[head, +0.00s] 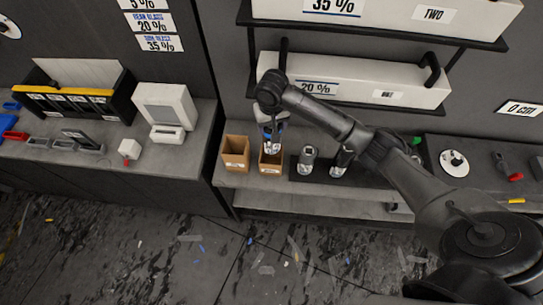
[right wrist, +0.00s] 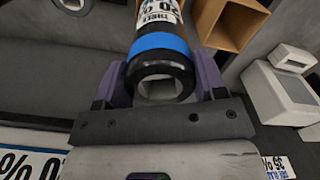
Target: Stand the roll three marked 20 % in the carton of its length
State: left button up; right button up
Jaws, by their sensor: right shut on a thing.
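My right gripper (head: 271,124) is shut on a dark roll (head: 272,138) and holds it upright, or nearly so, over the right one of two brown cartons. In the right wrist view the roll (right wrist: 160,62) has a blue band and a white label reading THREE and 20 %, between the purple fingers of my gripper (right wrist: 160,80). The right carton (head: 270,167) shows a white label on its front. The roll's low end is at this carton's mouth; how far it reaches inside I cannot tell. The left carton (head: 236,160) stands beside it. My left gripper is not in view.
Two more rolls (head: 307,157) (head: 341,160) stand on a dark mat right of the cartons. Long boxes (head: 350,75) lie on racks above. A white device (head: 165,108) stands on the left bench. My right arm crosses above the right bench.

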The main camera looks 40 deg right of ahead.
aim_at(271, 150)
notch_tip(271, 150, down, 15)
jog(key=shift+r, duration=0.1)
dwell(0.5)
jog(key=shift+f, duration=0.2)
jog(key=o, duration=1.4)
